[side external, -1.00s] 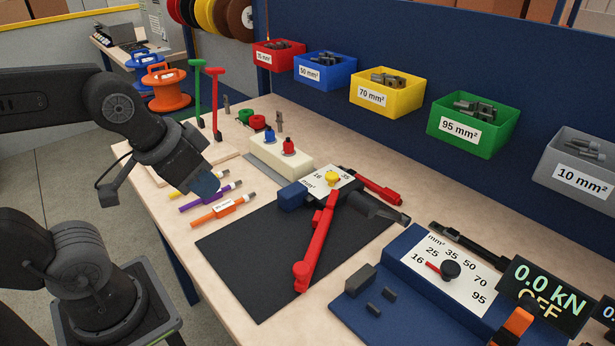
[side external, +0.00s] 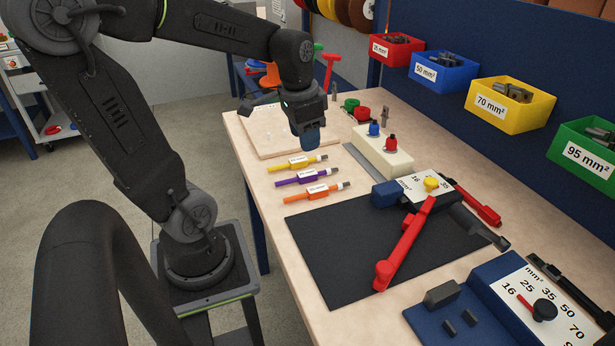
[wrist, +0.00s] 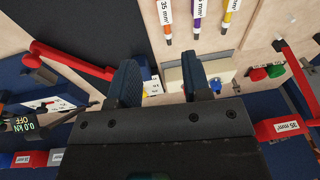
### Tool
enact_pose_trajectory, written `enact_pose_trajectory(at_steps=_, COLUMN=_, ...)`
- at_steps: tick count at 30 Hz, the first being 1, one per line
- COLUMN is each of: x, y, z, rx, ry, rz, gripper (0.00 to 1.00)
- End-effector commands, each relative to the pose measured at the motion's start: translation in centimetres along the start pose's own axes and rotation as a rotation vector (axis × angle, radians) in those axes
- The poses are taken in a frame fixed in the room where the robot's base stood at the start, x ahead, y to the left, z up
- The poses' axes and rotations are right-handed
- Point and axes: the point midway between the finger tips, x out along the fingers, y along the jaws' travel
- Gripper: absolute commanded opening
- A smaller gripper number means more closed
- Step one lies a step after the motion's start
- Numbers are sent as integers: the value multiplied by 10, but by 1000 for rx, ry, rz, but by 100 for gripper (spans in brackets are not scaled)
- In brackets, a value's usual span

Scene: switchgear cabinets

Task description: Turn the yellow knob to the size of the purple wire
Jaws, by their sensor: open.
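The yellow knob (side external: 431,184) sits on a white dial plate of the crimp tool (side external: 404,240) with red handles; 16 and 35 show on its scale. The purple wire (side external: 307,177) lies on the table between the yellow wire (side external: 300,162) and orange wire (side external: 311,193). In the wrist view the purple wire (wrist: 197,10) has a white tag, too small to read surely. My gripper (side external: 308,140) is open and empty, above the table near the wires and left of the knob. Its two fingers (wrist: 160,75) are apart in the wrist view, where the knob is largely hidden.
A cream block (side external: 382,155) with blue and red knobs stands between my gripper and the tool. A black mat (side external: 330,250) lies under the red handle. A blue press unit (side external: 495,290) with another dial is at front right. Labelled bins (side external: 510,105) line the back wall.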

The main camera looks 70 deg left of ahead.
Motion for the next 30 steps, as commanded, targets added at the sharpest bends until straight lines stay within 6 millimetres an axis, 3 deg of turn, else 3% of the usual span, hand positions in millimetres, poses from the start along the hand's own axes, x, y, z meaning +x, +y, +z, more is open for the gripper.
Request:
enact_pose_trajectory(at_steps=1, x=10, y=-22, z=2, rx=-14, ry=-47, rz=15, gripper=44)
enact_pose_trajectory(at_steps=3, x=19, y=-45, z=5, rx=-11, ry=-90, rz=38, gripper=44)
enact_pose_trajectory(at_steps=9, x=34, y=-77, z=15, rx=-1, ry=-144, rz=80, gripper=44)
enact_pose_trajectory(at_steps=14, x=54, y=-77, z=19, rx=3, ry=-151, rz=86, gripper=44)
enact_pose_trajectory(at_steps=22, x=103, y=-73, z=26, rx=3, ry=-149, rz=85, gripper=44)
enact_pose_trajectory(at_steps=30, x=123, y=-72, z=29, rx=2, ry=-147, rz=83, gripper=44)
